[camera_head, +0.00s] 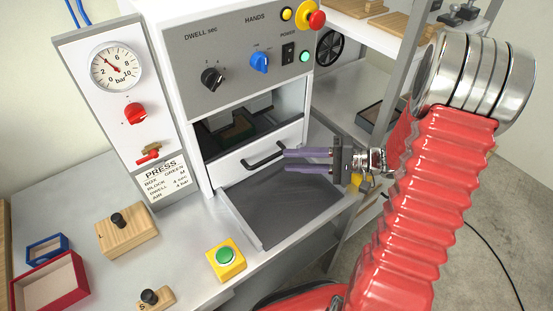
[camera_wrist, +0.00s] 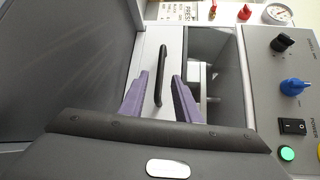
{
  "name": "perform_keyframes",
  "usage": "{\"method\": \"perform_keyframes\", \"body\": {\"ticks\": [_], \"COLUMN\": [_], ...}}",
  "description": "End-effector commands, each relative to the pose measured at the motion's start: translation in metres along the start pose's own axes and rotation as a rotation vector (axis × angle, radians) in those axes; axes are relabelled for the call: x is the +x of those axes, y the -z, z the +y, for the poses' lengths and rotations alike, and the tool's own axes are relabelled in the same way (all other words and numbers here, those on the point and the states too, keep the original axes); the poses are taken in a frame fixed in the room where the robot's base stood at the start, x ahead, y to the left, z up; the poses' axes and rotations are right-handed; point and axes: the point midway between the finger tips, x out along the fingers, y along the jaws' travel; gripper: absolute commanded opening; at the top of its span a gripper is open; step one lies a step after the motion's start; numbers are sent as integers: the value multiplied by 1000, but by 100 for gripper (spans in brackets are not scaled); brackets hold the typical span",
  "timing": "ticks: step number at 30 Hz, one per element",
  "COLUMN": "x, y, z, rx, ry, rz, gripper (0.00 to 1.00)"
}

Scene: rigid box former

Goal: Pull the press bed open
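The press bed (camera_head: 239,169) is a drawer with a white front, in the opening of the grey press. Its black bar handle (camera_head: 263,156) is on the front and also shows in the wrist view (camera_wrist: 161,66). My gripper (camera_head: 287,160) has two purple fingers and is open, at the handle's right end in the head view. In the wrist view the handle lies between the open fingers (camera_wrist: 160,76), touching neither that I can see. Whether the fingertips reach past the bar is unclear.
A dark-floored tray (camera_head: 290,205) extends out below the bed front. A yellow box with a green button (camera_head: 226,257) stands on the bench to its left. Wooden blocks (camera_head: 128,233) and a red frame (camera_head: 48,284) are farther left. Knobs and a gauge (camera_head: 113,66) are above.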

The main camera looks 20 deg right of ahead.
Motion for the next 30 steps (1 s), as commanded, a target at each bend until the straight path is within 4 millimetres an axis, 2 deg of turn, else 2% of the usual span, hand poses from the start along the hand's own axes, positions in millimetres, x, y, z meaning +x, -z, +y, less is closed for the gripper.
{"method": "perform_keyframes", "body": {"ticks": [6,12,24,30], "x": [31,52,58,58], "y": [-1,0,0,0], "z": [0,0,0,0], "rx": [1,0,0,0], "ry": [-1,-1,0,0], "rz": [-3,-2,0,-1], "gripper": [30,30,30,16]}}
